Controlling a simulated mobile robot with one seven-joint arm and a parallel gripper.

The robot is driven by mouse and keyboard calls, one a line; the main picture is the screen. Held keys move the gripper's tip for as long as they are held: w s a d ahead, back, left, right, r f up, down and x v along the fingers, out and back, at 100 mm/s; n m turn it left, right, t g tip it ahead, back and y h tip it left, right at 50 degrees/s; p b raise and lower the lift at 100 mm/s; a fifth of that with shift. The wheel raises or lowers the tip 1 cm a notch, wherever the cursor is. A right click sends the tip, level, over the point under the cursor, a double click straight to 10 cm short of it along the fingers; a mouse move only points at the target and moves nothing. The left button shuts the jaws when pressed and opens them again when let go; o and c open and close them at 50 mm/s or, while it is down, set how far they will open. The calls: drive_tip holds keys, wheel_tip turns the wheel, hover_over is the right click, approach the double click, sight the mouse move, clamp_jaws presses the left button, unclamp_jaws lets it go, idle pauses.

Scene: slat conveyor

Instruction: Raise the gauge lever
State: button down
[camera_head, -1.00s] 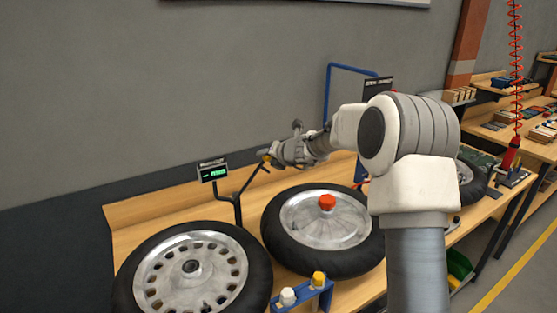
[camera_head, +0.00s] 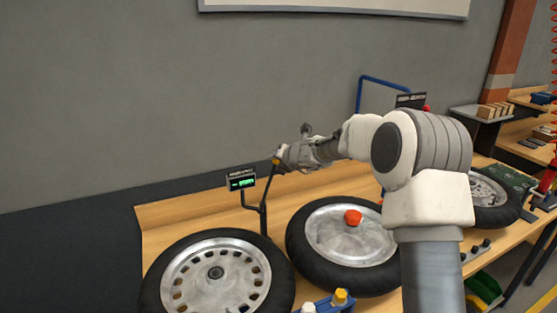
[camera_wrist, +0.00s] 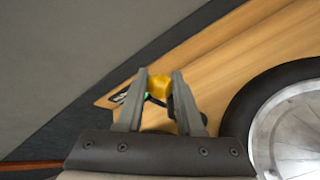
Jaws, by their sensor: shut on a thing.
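The gauge lever (camera_head: 269,186) is a thin dark rod with a yellow knob (camera_head: 276,161) at its top end. It rises steeply from the dark stand, leaning slightly right in the head view. My gripper (camera_head: 279,159) is shut on the yellow knob. In the wrist view the knob (camera_wrist: 158,86) sits between the two fingertips. The gauge display (camera_head: 241,180), a dark box with green digits, is on the same stand, left of the lever. The lever's pivot is too small to make out.
A blue fixture (camera_head: 330,303) stands at the front. The grey wall is behind.

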drive_tip(key=shift+a+r, duration=0.2)
drive_tip(key=shift+a, duration=0.15)
drive_tip(key=c, duration=0.5)
unclamp_jaws()
drive_tip(key=shift+a, duration=0.15)
drive_tip(key=shift+f, duration=0.1)
drive_tip(key=shift+d, duration=0.2)
drive_tip(key=shift+s+d+r, duration=0.2)
drive_tip(key=shift+s+r, duration=0.05)
drive_tip(key=shift+s, duration=0.15)
drive_tip(key=v, duration=1.6)
drive_tip(key=shift+s, duration=0.2)
